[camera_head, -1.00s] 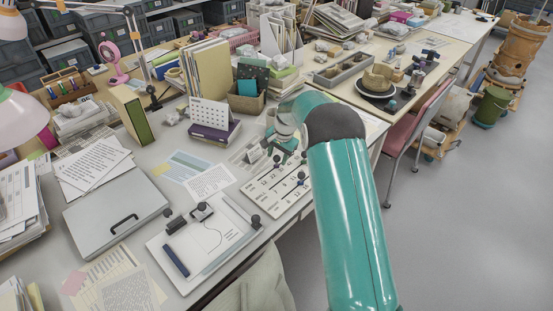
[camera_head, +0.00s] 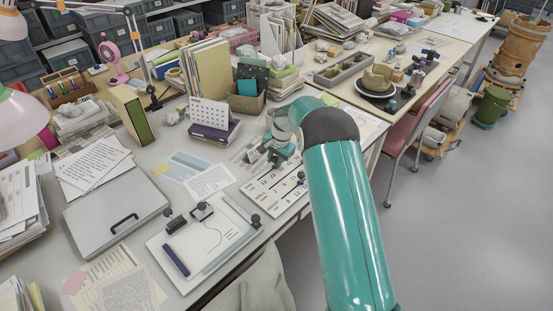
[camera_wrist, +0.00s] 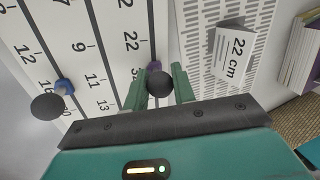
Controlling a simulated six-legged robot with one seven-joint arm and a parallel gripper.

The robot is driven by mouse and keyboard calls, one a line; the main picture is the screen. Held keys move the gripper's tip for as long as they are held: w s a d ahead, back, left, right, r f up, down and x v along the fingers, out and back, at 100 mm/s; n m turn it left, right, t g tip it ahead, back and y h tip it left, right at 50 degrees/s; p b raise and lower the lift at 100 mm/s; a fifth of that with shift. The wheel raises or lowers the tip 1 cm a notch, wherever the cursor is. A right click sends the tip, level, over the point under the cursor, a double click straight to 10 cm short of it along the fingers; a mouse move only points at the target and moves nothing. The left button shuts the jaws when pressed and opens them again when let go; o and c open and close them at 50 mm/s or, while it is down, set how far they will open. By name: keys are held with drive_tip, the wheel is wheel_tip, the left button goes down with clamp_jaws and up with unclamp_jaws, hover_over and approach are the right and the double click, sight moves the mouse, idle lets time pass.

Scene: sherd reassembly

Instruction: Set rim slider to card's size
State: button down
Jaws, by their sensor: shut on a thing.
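The white slider board (camera_head: 262,194) lies on the desk with printed number scales; it also fills the left of the wrist view (camera_wrist: 108,62). My gripper (camera_head: 278,160) is at the board's far end. In the wrist view its fingers (camera_wrist: 161,88) are shut on a dark round slider knob (camera_wrist: 160,82) with a purple base. That slider stands beside a partly hidden number, beyond the printed 22. Another slider (camera_wrist: 63,86), blue with a dark knob, sits near 16. The card (camera_wrist: 231,53) reads "22 cm" and stands on a printed sheet right of the board.
A clipboard-like board with a dark knob (camera_head: 205,245) lies nearer on the desk. A grey case (camera_head: 115,213) lies to its left. Books and a desk calendar (camera_head: 210,116) stand behind. The desk's front edge is close to the slider board.

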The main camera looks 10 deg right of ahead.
drive_tip(key=s+a, duration=0.2)
drive_tip(key=a, duration=0.1)
drive_tip(key=c, duration=1.2)
unclamp_jaws()
drive_tip(key=r, duration=0.4)
drive_tip(key=s+d+r, duration=0.1)
drive_tip(key=r, duration=0.4)
drive_tip(key=s+d+r, duration=0.1)
drive_tip(key=r, duration=0.3)
drive_tip(key=shift+r, duration=0.3)
